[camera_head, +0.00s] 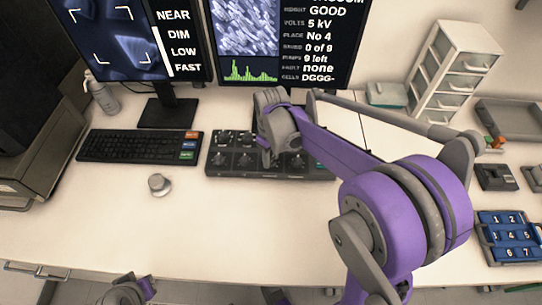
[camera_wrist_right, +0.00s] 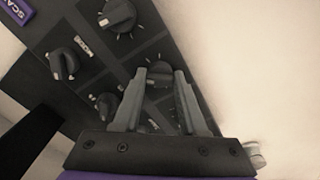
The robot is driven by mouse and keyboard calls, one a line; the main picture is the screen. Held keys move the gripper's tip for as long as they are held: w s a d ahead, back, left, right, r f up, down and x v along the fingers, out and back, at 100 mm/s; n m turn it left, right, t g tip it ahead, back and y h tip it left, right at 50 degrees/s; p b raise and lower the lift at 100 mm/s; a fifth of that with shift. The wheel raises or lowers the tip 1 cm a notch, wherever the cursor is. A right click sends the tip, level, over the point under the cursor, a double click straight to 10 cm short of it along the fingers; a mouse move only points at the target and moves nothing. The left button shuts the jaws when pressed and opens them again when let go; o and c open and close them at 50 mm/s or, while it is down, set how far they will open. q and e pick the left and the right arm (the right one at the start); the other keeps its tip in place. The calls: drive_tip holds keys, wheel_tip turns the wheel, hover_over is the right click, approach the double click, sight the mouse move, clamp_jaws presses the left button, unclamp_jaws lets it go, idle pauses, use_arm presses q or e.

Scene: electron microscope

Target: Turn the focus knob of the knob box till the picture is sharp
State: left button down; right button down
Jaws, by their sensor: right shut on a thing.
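The dark knob box (camera_head: 222,170) stands behind the middle of the desk with rows of black knobs. My right gripper (camera_head: 270,160) reaches down over its middle. In the right wrist view its two fingers (camera_wrist_right: 162,78) stand on either side of a black knob (camera_wrist_right: 159,73) and are shut on it. The knob's label is hidden, so I cannot read which one it is. The right monitor (camera_head: 289,40) shows a grey, streaky picture. The left monitor (camera_head: 125,40) shows a blue picture with NEAR, DIM, LOW and FAST. Part of my left arm shows at the bottom; its fingers are unclear.
A keyboard (camera_head: 137,146) lies left of the box, with a small round metal object (camera_head: 159,185) in front. A white drawer unit (camera_head: 455,68), grey tray (camera_head: 512,121) and blue numbered tray (camera_head: 483,239) are at right. The front desk is mostly clear.

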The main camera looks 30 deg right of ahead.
sight(271, 158)
drive_tip(key=shift+n, duration=0.5)
drive_tip(key=shift+c, duration=2.3)
unclamp_jaws()
wheel_tip(271, 158, up, 11)
drive_tip(key=p, duration=0.1)
drive_tip(key=shift+f, duration=0.1)
